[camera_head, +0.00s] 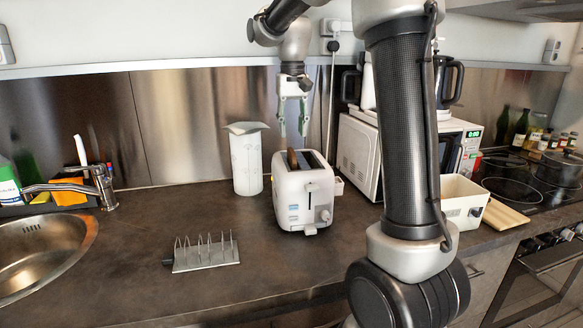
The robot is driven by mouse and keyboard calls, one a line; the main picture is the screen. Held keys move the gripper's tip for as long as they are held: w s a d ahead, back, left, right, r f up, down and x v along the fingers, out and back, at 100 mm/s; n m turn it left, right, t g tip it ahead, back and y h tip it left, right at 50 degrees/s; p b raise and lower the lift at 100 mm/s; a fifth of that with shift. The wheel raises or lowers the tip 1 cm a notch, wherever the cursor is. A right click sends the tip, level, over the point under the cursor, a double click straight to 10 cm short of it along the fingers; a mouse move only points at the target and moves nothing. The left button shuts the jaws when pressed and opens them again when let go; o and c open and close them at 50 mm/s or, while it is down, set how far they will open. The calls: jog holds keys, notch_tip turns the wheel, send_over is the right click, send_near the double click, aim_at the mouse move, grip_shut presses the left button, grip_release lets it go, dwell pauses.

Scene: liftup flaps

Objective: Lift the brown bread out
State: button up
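A white toaster (305,200) stands upright on the dark counter in the middle of the view. The brown bread (292,159) sits in its left slot, with only its top edge showing above the toaster. The right slot (314,160) looks dark and I see no bread in it. My gripper (292,134) hangs from the arm above and behind the bread in the picture, fingers pointing down. Its two fingers are apart with nothing visible between them. How far the fingertips are from the bread in depth is hard to tell.
A white cylinder (246,162) stands just left of the toaster. A metal toast rack (206,252) lies front left, near the sink (40,250). A microwave (358,155) and a cream bin (462,200) are at right. Counter between rack and toaster is clear.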

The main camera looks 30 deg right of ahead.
aim_at(292, 150)
jog(key=shift+w+f, duration=0.3)
jog(key=shift+f, duration=0.1)
notch_tip(292, 150, down, 7)
jog(key=shift+w+d+f, duration=0.1)
grip_shut()
